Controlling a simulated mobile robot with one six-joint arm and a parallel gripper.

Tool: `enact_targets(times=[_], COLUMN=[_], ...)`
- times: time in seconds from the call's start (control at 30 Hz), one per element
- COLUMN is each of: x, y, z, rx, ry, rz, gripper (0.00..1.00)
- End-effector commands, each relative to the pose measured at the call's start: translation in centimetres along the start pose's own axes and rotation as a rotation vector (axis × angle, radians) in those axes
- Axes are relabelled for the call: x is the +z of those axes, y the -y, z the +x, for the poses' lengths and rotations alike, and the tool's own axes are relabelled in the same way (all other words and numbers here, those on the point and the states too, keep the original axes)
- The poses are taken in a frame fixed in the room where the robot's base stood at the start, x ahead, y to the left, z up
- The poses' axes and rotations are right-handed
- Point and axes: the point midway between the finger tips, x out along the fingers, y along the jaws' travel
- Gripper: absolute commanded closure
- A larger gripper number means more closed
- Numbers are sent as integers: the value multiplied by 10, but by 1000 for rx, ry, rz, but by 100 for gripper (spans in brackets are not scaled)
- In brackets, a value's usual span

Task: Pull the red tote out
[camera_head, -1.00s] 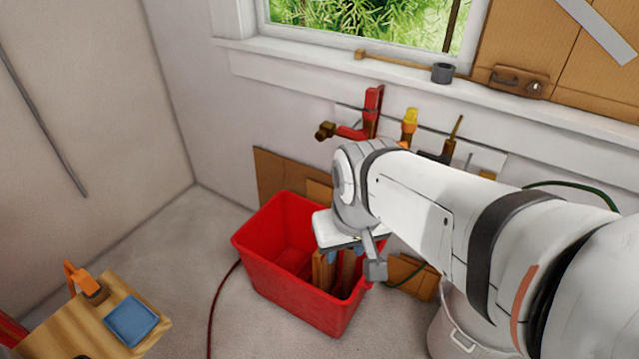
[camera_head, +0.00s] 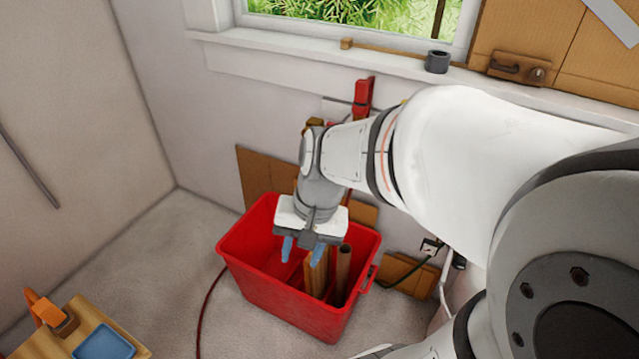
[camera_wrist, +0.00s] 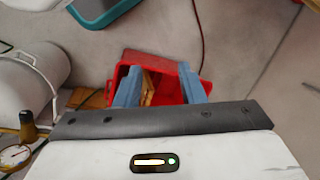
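The red tote (camera_head: 270,290) stands on the floor against the wall below the window, open at the top. Several brown wooden or cardboard pieces (camera_head: 343,270) stand upright in its right part. My gripper (camera_head: 304,250) is over the tote's opening, pointing down, with its blue fingers apart and nothing seen between them. In the wrist view the tote (camera_wrist: 172,78) lies beyond my open fingers (camera_wrist: 165,88). Whether a finger touches the tote or its contents cannot be told. My gripper and arm hide part of the tote's back rim.
A small wooden table (camera_head: 125,349) with an orange tool and a blue tray is at the lower left. Brown cardboard (camera_head: 262,185) leans on the wall behind the tote. A dark red cord (camera_head: 208,300) runs along the floor left of it. The floor in front is clear.

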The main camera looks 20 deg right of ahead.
Motion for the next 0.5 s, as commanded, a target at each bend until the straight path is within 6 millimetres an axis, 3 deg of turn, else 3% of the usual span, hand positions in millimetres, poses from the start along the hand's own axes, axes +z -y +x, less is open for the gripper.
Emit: enact_targets(times=[0.03,0.1,0.27,0.5], x=[-8,-17,-49,-126], y=[-4,-2,1,-18], z=[34,60,114,190], rx=[-43,-113,-278,-550], ry=[78,182,415,767], rz=[135,327,765,1405], gripper=[64,64,64,64])
